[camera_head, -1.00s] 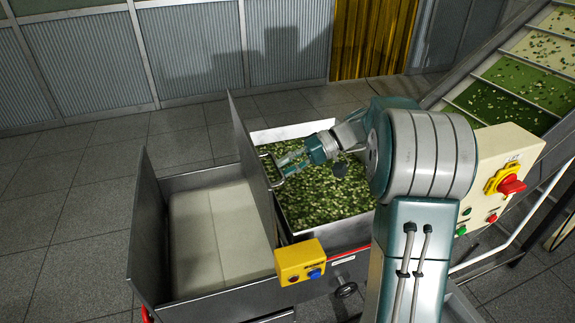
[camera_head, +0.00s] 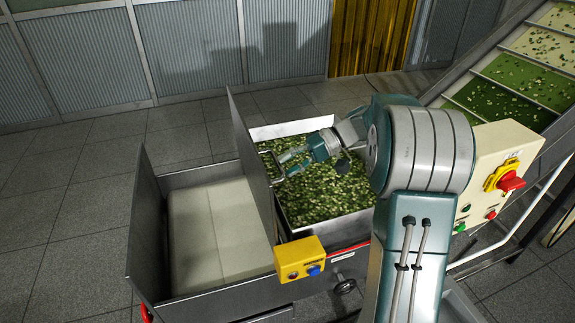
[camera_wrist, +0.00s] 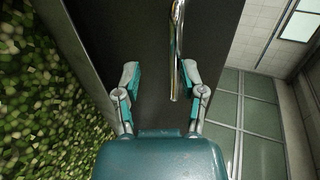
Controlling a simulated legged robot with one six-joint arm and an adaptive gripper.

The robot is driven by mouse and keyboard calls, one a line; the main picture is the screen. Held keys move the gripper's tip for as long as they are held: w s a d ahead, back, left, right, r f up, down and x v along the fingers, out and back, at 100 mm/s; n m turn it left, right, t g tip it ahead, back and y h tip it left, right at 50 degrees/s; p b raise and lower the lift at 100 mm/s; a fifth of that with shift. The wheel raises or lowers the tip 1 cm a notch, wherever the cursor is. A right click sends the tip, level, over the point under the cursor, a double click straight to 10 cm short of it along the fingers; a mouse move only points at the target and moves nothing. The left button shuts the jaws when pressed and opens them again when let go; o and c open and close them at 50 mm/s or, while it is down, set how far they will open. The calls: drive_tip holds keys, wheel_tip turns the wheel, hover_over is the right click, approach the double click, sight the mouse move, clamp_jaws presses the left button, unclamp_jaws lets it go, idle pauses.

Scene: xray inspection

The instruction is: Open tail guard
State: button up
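The tail guard is most likely the dark upright metal panel (camera_head: 246,160) between the belt section and the bin of green pieces. It fills the middle of the wrist view (camera_wrist: 150,30). A shiny bar handle (camera_wrist: 176,50) stands on its face. My gripper (camera_wrist: 160,76) is open, its two fingers apart in front of the panel. The handle's end lies between the fingers in the picture, closer to the right finger. I cannot tell whether they touch. In the head view my gripper (camera_head: 287,163) is beside the panel's bin side, above the bin.
The bin (camera_head: 325,205) of green pieces lies under my gripper. The pale belt (camera_head: 215,235) is left of the panel, walled by another upright plate (camera_head: 147,220). A yellow button box (camera_head: 300,259) sits at the panel's near end. A control box (camera_head: 500,175) stands right.

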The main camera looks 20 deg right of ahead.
drive_tip(key=v, duration=1.1)
drive_tip(key=shift+d, duration=0.25)
drive_tip(key=shift+s, duration=0.1)
